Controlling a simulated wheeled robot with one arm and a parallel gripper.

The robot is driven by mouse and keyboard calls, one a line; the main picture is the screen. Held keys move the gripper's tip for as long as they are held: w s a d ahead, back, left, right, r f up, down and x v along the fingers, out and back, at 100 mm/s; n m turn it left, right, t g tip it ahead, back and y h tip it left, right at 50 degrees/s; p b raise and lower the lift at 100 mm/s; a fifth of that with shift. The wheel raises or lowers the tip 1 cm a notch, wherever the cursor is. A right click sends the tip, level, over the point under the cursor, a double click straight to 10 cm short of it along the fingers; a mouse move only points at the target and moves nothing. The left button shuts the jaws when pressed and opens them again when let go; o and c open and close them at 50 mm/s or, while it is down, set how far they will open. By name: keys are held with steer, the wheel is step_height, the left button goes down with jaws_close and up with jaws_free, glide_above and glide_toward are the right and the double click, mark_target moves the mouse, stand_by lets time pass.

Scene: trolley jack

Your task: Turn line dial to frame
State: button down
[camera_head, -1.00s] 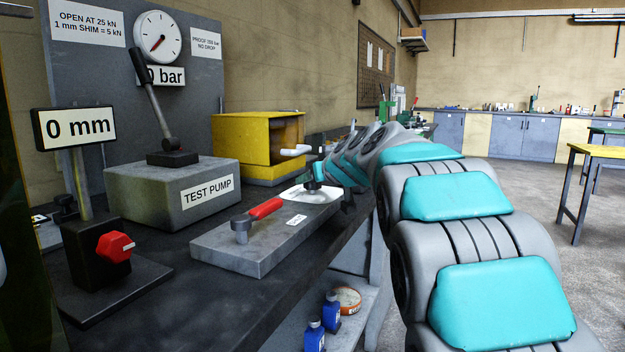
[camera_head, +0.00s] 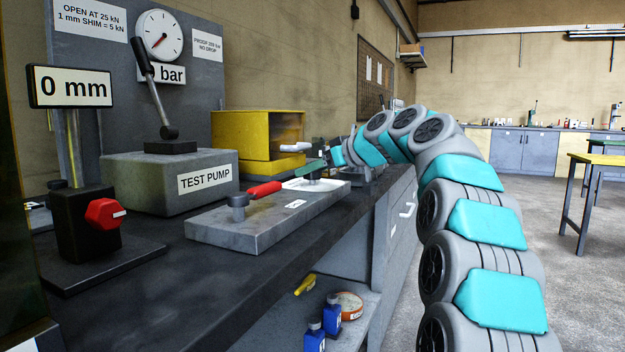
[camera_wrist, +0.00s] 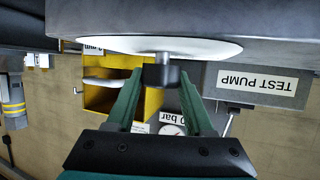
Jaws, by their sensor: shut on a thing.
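A white round disc (camera_head: 322,184) with a small dark knob (camera_wrist: 160,76) lies on the far end of a grey plate (camera_head: 262,222) on the bench; I take it for the line dial. Its markings are too small to read. My gripper (camera_head: 306,169) reaches the disc from the right. In the wrist view my green fingers (camera_wrist: 161,80) stand on both sides of the knob and are shut on it, just under the disc as pictured.
The grey test pump (camera_head: 170,183) with its upright lever stands left of the plate. A yellow box (camera_head: 245,142) stands behind. A red knob (camera_head: 104,214) sits on a black block under the 0 mm sign (camera_head: 70,87). Blue bottles (camera_head: 332,310) stand on the lower shelf.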

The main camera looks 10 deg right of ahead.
steer(key=shift+r+n+g+y+p, duration=0.15)
steer(key=shift+n+g+y+p, duration=0.75)
steer(key=shift+n+y+p, duration=0.25)
steer(key=shift+n+g+y+p, duration=0.25)
steer(key=shift+n+g+p, duration=0.2)
steer(key=shift+p, duration=0.25)
steer(key=shift+n+y+p, duration=0.3)
steer(key=shift+p, duration=0.1)
steer(key=shift+c, duration=1.4)
jaws_free()
steer(key=p+v, duration=0.1)
steer(key=v, duration=0.6)
steer(key=shift+s+d+r, duration=0.15)
steer(key=shift+d, duration=0.1)
